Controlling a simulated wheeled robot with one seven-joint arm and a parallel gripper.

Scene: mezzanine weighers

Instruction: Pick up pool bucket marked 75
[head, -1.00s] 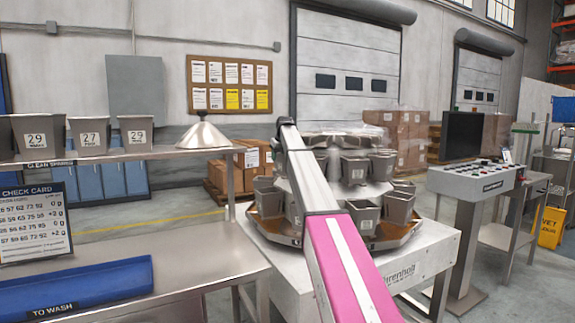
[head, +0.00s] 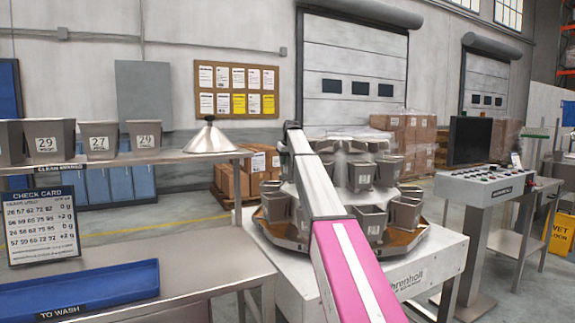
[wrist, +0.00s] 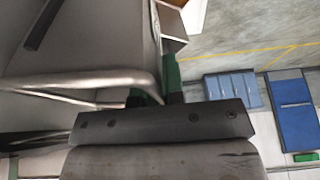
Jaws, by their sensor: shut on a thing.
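In the wrist view my gripper (wrist: 160,90), with green pads, is shut on the wire rim or handle of a grey metal bucket (wrist: 75,45). The bucket fills the upper left of that view, and no number shows on it. In the head view my arm reaches towards the round weigher (head: 300,240) and hides the gripper. Several grey buckets, such as one at the front (head: 370,221) and one higher up (head: 360,176), stand around the weigher. I cannot read a 75 on any of them.
A shelf (head: 195,158) at left holds buckets marked 29 (head: 46,143) and 27 (head: 99,142), and a metal cone (head: 210,138). Below are a check card (head: 42,226) and a blue tray (head: 80,290) labelled TO WASH. A control console (head: 485,187) stands at right.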

